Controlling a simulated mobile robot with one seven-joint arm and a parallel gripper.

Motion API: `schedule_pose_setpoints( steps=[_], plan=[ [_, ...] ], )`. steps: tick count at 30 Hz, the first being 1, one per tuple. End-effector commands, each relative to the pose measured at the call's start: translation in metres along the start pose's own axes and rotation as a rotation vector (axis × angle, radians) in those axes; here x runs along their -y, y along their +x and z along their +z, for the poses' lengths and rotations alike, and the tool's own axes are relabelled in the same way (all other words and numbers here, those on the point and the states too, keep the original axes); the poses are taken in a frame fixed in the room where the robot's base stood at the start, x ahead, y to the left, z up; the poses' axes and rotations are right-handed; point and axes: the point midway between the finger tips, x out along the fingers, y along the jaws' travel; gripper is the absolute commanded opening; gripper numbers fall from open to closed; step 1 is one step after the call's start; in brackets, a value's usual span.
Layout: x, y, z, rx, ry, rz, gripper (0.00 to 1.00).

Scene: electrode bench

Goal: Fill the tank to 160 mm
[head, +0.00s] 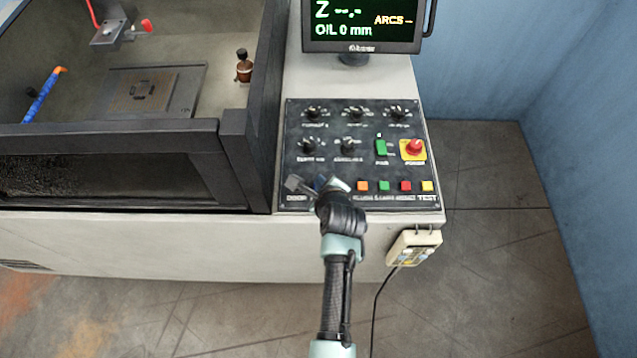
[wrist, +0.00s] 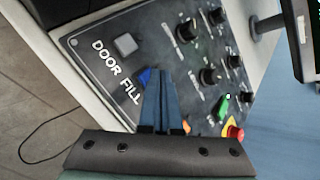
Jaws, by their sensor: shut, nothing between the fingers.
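The tank (head: 110,165) is the dark-walled basin at the left of the head view, with a dark front window; no liquid shows inside. The display (head: 362,22) reads "OIL 0 mm". The blue button (wrist: 146,77) beside the FILL label is partly hidden by my fingers in the wrist view; in the head view a bit of it (head: 320,183) shows beside my gripper (head: 335,184). My gripper (wrist: 167,72) is shut and empty, its fingertips over the panel right by the blue button. I cannot tell whether they touch it.
The control panel (head: 322,165) has several knobs, a green switch (head: 381,147), a red power knob (head: 414,148) and several coloured buttons along the bottom. A grey DOOR button (wrist: 125,45) is near the blue one. A pendant (head: 413,247) hangs at the front right.

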Motion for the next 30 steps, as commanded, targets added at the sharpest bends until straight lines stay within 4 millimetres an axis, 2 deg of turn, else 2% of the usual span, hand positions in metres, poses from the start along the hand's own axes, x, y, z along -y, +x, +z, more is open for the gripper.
schedule_pose_setpoints(
  steps=[30],
  plan=[
    [-0.0037,0.0044,-0.0035,-0.001,0.000,0.001,0.00]
  ],
)
